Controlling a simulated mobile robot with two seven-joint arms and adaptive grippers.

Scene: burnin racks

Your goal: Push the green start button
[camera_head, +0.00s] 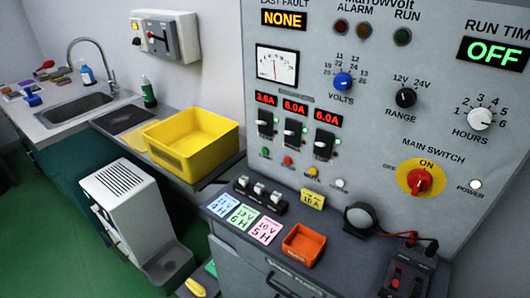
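A small green button (265,152) is on the grey control panel (365,130), low on its left side, below the first breaker switch. It is at the left end of a row with a red button (287,161), a yellow one (312,171) and a white one (339,183). Nothing covers the green button. A dark green RUN lamp (402,37) is higher up. The run time display (493,53) reads OFF and the fault display (284,19) reads NONE. Neither of my grippers is in view.
Below the panel, a shelf holds coloured cards (243,217), an orange bin (303,244), a round black-rimmed item (360,217) and a black box with leads (408,274). A yellow tub (194,144) stands left, beyond it a sink (78,108). The space before the panel looks clear.

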